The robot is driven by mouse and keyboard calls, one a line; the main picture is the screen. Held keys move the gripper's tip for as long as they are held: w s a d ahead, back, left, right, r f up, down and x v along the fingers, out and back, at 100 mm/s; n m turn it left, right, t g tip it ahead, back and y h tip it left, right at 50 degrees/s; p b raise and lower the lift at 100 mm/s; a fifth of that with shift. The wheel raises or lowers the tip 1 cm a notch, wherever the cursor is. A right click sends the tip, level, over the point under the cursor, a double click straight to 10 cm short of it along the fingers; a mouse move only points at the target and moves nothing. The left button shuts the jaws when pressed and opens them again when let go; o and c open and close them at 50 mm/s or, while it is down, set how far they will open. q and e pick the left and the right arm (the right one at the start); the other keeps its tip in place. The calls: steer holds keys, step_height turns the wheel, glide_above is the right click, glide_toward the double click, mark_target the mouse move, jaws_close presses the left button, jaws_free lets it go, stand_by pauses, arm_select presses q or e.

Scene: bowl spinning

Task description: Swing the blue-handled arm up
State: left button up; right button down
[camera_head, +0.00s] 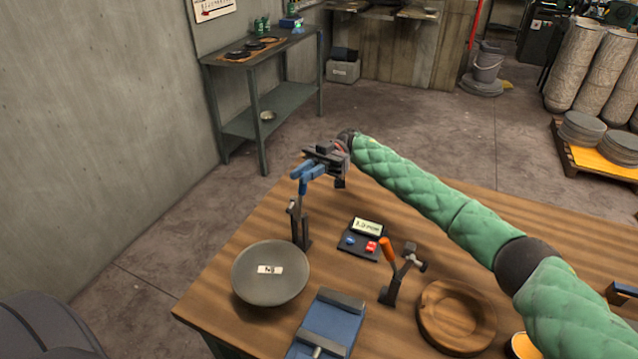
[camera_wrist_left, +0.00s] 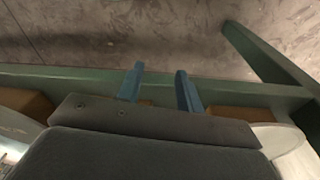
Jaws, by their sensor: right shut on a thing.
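The blue-handled arm (camera_head: 299,224) stands roughly upright on the wooden table, behind and right of a grey bowl (camera_head: 269,288). Its blue handle (camera_head: 303,186) is at the top, partly hidden by my right gripper. My right gripper (camera_head: 308,170) reaches in from the right with blue fingers, shut on the handle. My left gripper shows only in the left wrist view (camera_wrist_left: 159,70). Its two blue fingers are apart, with nothing between them, above the table's edge. The bowl carries a small white label.
An orange-handled arm (camera_head: 389,252) stands right of a display box (camera_head: 356,243) with blue and red buttons. A blue fixture (camera_head: 330,322) and a round wooden dish (camera_head: 458,314) are near the front. A metal shelf (camera_head: 283,100) stands beyond the table by the wall.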

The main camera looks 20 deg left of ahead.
arm_select(q)
steer(key=shift+w+d+r, duration=0.15)
steer(key=shift+r, duration=0.55)
steer(key=shift+w+d+r, duration=0.1)
steer(key=shift+w+r, duration=0.05)
steer(key=shift+r, duration=0.5)
arm_select(e)
steer(key=shift+w+f+g+y, duration=0.2)
steer(key=shift+w+g+y, duration=0.1)
steer(key=shift+g, duration=0.1)
arm_select(q)
steer(key=shift+w, duration=0.1)
arm_select(e)
steer(key=c, duration=1.4)
jaws_free()
steer(key=shift+w, duration=0.1)
steer(key=shift+o, duration=0.2)
arm_select(q)
steer(key=shift+b, duration=0.35)
arm_select(e)
steer(key=shift+w, duration=0.1)
